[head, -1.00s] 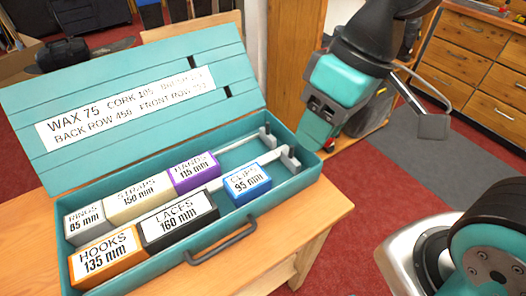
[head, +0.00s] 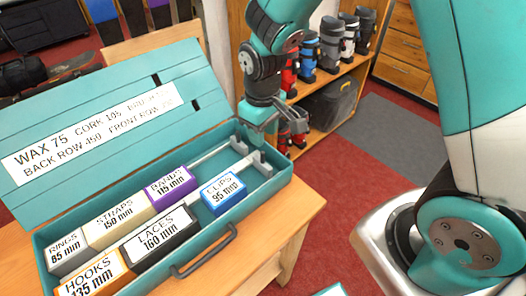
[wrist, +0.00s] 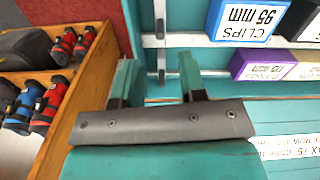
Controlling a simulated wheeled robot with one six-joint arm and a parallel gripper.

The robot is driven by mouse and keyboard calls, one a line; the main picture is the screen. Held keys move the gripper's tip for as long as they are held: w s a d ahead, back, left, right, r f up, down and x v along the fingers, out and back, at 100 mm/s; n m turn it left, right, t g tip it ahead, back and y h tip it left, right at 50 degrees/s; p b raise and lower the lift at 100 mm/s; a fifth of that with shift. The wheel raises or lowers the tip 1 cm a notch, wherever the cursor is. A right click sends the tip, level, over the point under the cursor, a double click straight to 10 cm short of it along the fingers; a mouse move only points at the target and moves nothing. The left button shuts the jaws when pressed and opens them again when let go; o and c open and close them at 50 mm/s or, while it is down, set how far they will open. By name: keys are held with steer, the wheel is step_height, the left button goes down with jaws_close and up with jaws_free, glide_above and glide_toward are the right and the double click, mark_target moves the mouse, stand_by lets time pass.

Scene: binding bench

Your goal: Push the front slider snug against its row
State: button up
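The teal box (head: 172,262) lies open on a wooden bench. Its front row holds the orange HOOKS block (head: 95,274), the black LACES block (head: 160,237) and the blue CLIPS block (head: 223,192). The grey front slider (head: 262,164) stands at the right end of its rail, with a gap between it and CLIPS. In the wrist view the front slider (wrist: 160,18) is at the top, left of CLIPS (wrist: 247,20). My gripper (head: 260,127) is over the box's right end, nearer the back slider (head: 239,146). In the wrist view its fingers (wrist: 156,75) are apart and empty.
The back row holds RINGS (head: 66,251), STRAPS (head: 118,220) and the purple BANDS block (head: 170,186). The raised lid (head: 110,120) stands behind. A handle (head: 205,252) sticks out in front. Shelves with boots (head: 332,45) stand beyond, right of the box.

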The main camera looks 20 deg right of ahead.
mark_target(262, 152)
step_height(262, 152, down, 8)
steer(key=shift+r, duration=0.15)
jaws_close()
